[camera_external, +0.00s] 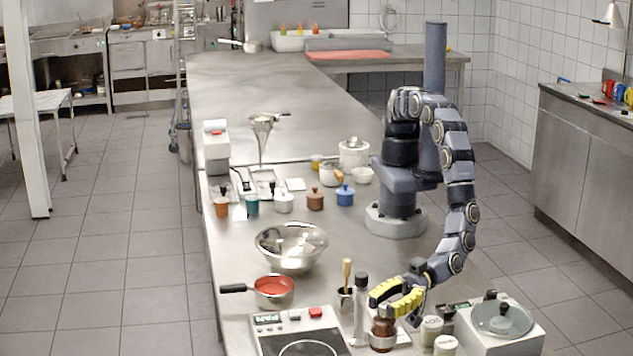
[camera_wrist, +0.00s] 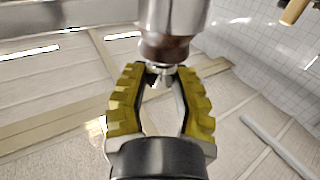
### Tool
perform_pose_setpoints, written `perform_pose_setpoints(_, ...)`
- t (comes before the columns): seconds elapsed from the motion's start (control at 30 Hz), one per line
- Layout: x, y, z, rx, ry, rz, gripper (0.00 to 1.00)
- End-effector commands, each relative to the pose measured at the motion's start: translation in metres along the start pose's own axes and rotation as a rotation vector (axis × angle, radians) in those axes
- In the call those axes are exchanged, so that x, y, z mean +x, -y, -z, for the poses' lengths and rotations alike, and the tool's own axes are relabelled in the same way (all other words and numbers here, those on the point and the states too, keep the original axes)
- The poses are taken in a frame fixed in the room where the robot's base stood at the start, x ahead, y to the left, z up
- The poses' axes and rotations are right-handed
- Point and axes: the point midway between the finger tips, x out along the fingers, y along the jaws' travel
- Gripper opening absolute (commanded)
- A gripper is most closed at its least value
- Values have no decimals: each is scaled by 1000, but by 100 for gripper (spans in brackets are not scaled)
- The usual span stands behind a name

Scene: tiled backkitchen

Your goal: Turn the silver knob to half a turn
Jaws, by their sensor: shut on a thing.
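The silver knob (camera_wrist: 162,74) is small and sits between my yellow fingertips in the wrist view. It adjoins a dark brown part (camera_wrist: 164,48) with a shiny silver section (camera_wrist: 172,15) above it in the picture. In the external view, my gripper (camera_external: 382,307) reaches down over a brown mill-like object (camera_external: 382,333) standing near the front of the steel counter. My fingers hide the top of this object there, so the knob does not show. My gripper (camera_wrist: 161,68) is shut on the knob.
A tall black-topped cylinder (camera_external: 361,308) and a pot with a wooden handle (camera_external: 346,278) stand close on the left. Pale jars (camera_external: 431,329) and a scale-like device (camera_external: 500,330) stand close on the right. A hot plate (camera_external: 296,334) lies front left.

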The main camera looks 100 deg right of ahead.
Motion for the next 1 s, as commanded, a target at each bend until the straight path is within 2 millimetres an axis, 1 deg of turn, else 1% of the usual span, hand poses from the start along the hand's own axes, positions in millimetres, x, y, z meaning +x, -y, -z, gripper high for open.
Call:
perform_pose_setpoints(0.23, 0, 1, 2, 2, -5, 4, 0)
perform_pose_setpoints(0.27, 0, 1, 2, 2, -5, 4, 29)
perform_pose_setpoints(0.3, 0, 1, 2, 2, -5, 3, 46)
perform_pose_setpoints(0.33, 0, 1, 2, 1, -5, 3, 56)
perform_pose_setpoints(0.63, 0, 1, 1, 1, -3, 2, 56)
perform_pose_setpoints(0.73, 0, 1, 6, 1, -3, 2, 56)
perform_pose_setpoints(0.87, 0, 1, 22, 1, -5, 2, 56)
perform_pose_setpoints(1.0, 0, 0, 49, 2, -6, 1, 56)
